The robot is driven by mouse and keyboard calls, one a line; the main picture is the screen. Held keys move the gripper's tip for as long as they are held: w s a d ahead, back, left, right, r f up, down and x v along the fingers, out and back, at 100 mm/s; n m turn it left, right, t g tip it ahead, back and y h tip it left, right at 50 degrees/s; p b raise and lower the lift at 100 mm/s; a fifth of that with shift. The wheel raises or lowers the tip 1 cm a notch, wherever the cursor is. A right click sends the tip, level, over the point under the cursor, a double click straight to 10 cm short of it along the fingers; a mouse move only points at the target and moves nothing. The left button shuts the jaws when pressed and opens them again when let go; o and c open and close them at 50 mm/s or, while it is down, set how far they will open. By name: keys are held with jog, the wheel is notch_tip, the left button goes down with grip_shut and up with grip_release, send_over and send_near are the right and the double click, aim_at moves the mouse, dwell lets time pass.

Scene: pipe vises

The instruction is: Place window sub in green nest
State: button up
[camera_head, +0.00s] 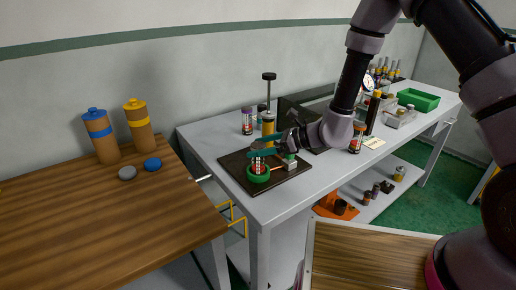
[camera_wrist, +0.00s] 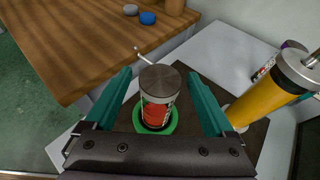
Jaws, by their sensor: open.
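The window sub, a short cylinder with a red and white body and a dark grey top, stands upright in the green nest. In the head view the sub (camera_head: 259,166) is partly behind my gripper's fingers. In the wrist view the sub (camera_wrist: 158,95) rises from the green ring of the nest (camera_wrist: 140,127). The green nest (camera_head: 257,177) sits on the front of a dark plate on the grey bench. My gripper (camera_head: 256,147) is open, with its teal fingers on either side of the sub; the wrist view shows gaps between them and my gripper (camera_wrist: 162,85).
A yellow cylinder (camera_head: 268,125) on a post stands behind the nest and close right in the wrist view. Other cylinders (camera_head: 247,121) stand at the back. A green bin (camera_head: 417,100) is at the far right. A wooden table (camera_head: 100,215) is at left.

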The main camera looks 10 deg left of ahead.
jog(key=s+d+r+n+t+h, duration=0.2)
jog(key=s+d+r+n+h, duration=0.2)
jog(key=d+r, duration=0.7)
jog(key=s+d+r+n+t+h, duration=0.2)
jog(key=s+d+r+n+h, duration=0.1)
jog(key=d+r, duration=0.9)
jog(key=s+d+r+n+t+h, duration=0.2)
jog(key=s+d+r+n+h, duration=0.2)
jog(key=d+r+n, duration=0.3)
jog(key=s+d+r, duration=0.1)
jog(key=d+r, duration=0.4)
jog(key=d, duration=0.6)
jog(key=shift+d+t+h, duration=0.25)
jog(key=shift+t+h, duration=0.05)
jog(key=shift+t, duration=0.1)
